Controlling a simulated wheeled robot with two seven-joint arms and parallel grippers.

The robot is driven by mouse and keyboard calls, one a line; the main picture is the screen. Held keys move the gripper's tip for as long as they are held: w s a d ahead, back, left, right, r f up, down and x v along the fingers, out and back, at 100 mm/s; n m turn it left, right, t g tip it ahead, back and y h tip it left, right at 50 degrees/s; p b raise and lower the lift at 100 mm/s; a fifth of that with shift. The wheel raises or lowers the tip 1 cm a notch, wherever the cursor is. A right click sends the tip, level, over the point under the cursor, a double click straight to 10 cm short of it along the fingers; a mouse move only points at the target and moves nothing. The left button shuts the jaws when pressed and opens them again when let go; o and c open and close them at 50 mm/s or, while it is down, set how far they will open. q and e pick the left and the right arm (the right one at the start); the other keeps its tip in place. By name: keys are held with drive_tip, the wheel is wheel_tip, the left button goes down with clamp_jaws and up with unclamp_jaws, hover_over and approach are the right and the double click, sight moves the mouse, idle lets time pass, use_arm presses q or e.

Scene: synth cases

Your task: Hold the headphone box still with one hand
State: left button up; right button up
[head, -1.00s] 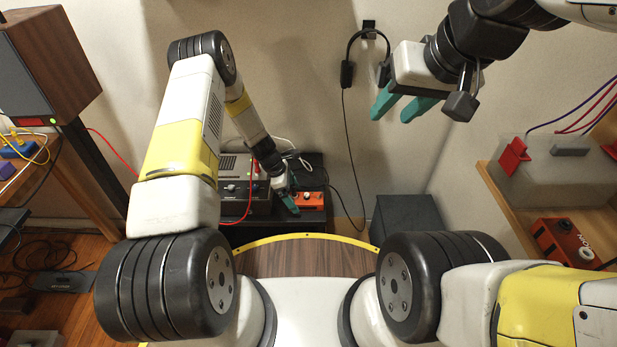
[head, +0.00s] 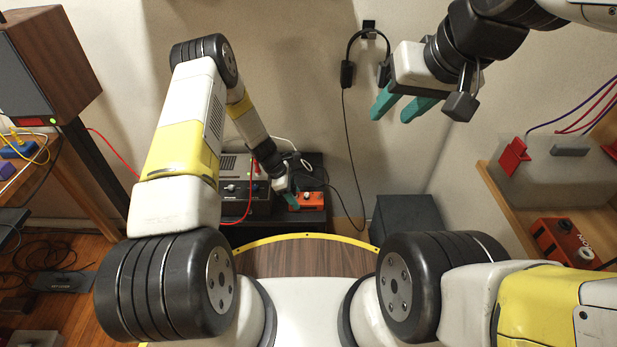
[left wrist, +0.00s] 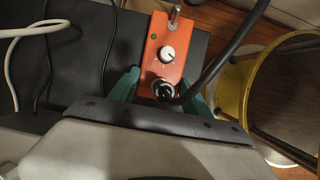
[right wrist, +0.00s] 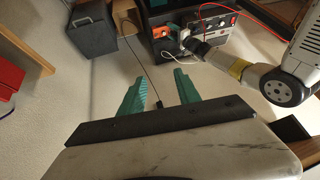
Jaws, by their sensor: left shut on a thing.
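The headphone box is a small orange box (head: 312,202) on a dark low surface (head: 318,172) against the back wall. In the left wrist view the box (left wrist: 166,47) shows a white knob, a green dot, a metal switch and a black plug. My left gripper (head: 291,199) is shut on it, with one teal finger on each side in the left wrist view (left wrist: 162,90). The fingertips are partly hidden there. My right gripper (head: 400,108) is open and empty, raised before the wall. Its fingers stand apart in the right wrist view (right wrist: 155,88).
Headphones (head: 348,72) hang on the wall behind my right gripper, their black cord running down toward the box. A dark device with knobs (head: 240,195) and a red cable stand left of the box. A dark grey bin (head: 405,218) stands to the right.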

drive_tip(key=shift+w, duration=0.25)
drive_tip(key=c, duration=0.7)
drive_tip(key=w+f, duration=0.1)
drive_tip(key=w, duration=0.3)
drive_tip(key=w+f+n+g, duration=0.1)
drive_tip(key=w, duration=0.2)
drive_tip(key=w+f+g, duration=0.1)
drive_tip(key=w+f, duration=0.1)
drive_tip(key=w, duration=0.2)
drive_tip(key=shift+w+a+h, duration=0.25)
drive_tip(key=shift+w+h, duration=0.1)
drive_tip(key=shift+h, duration=0.05)
clamp_jaws()
drive_tip(key=w+a+f+n+g+h, duration=0.1)
drive_tip(key=w+a+f, duration=0.1)
drive_tip(key=w+f, duration=0.65)
drive_tip(key=w+a+f+n+g, duration=0.1)
drive_tip(key=w+f+n+g, duration=0.1)
drive_tip(key=w+f, duration=0.65)
wheel_tip(320, 180, down, 26)
drive_tip(key=a+n+g, duration=0.1)
drive_tip(key=a, duration=0.1)
drive_tip(key=shift+s+a, duration=0.25)
drive_tip(key=shift+s, duration=0.2)
drive_tip(key=shift+f, duration=0.1)
